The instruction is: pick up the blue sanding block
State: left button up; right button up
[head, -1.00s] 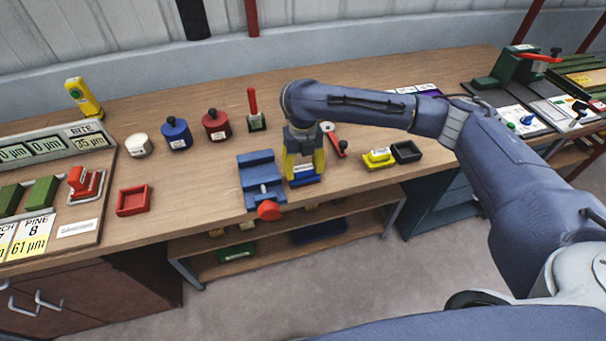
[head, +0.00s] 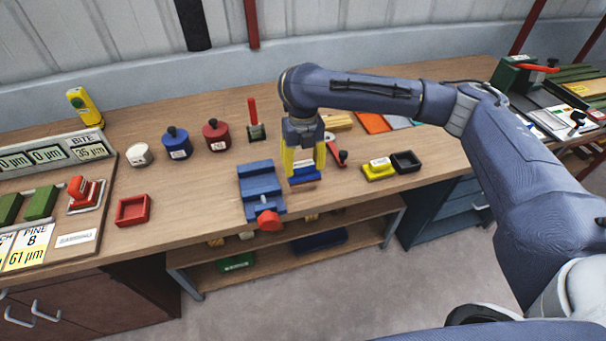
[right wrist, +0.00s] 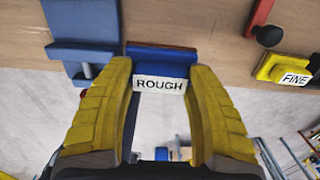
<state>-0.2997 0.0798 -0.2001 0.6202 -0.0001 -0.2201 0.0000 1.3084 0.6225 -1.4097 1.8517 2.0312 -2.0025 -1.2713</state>
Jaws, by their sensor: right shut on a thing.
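The blue sanding block (head: 303,171) is between the yellow fingers of my right gripper (head: 303,164), just right of the blue vise near the bench's front edge. In the right wrist view the block (right wrist: 158,66) has a white label reading "ROUGH" and a reddish-brown layer along its far edge. The fingers of my right gripper (right wrist: 160,85) are shut on its two sides. In the head view the block appears slightly above the bench top, though the gap is hard to judge. My left gripper is not in view.
The blue vise (head: 260,186) with a red knob stands close on the left. A yellow block (head: 378,170) labelled "FINE" and a black tray (head: 406,161) are to the right. A red tray (head: 132,210) lies left. A red-handled tool (head: 335,150) lies just behind the gripper.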

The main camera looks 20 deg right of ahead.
aim_at(303, 164)
notch_tip(303, 164, up, 14)
dwell(0.5)
jog(key=shift+r, duration=0.1)
